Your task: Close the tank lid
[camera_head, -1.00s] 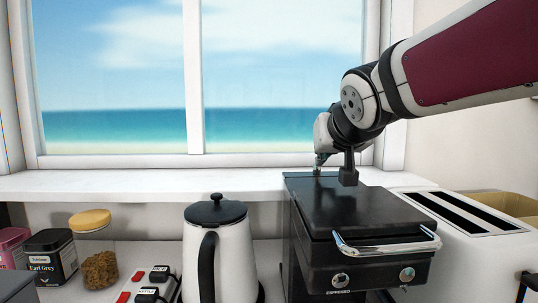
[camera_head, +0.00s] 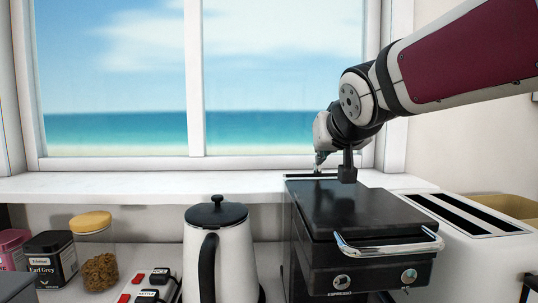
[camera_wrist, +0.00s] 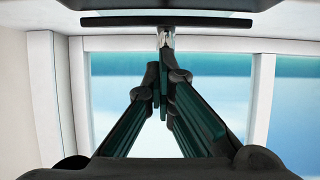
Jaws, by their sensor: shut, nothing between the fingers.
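The black espresso machine (camera_head: 360,215) stands below the window sill. The tank lid (camera_head: 310,177) shows as a thin dark strip along the machine's back edge, partly hidden by my arm. In the wrist view the lid (camera_wrist: 165,20) is a narrow dark bar seen edge-on, with a light gap between it and the dark machine body (camera_wrist: 165,4). I cannot tell its exact angle. My gripper (camera_head: 318,169) is at the back of the machine, by the lid. In the wrist view its fingertips (camera_wrist: 165,38) are together and empty, close to the bar; contact is unclear.
A white toaster (camera_head: 460,225) stands close on the machine's right, and a white kettle (camera_head: 220,255) on its left. A chrome handle (camera_head: 388,247) juts from the machine's front. The window (camera_head: 200,90) is behind my gripper. Jars and tins (camera_head: 95,240) stand farther left.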

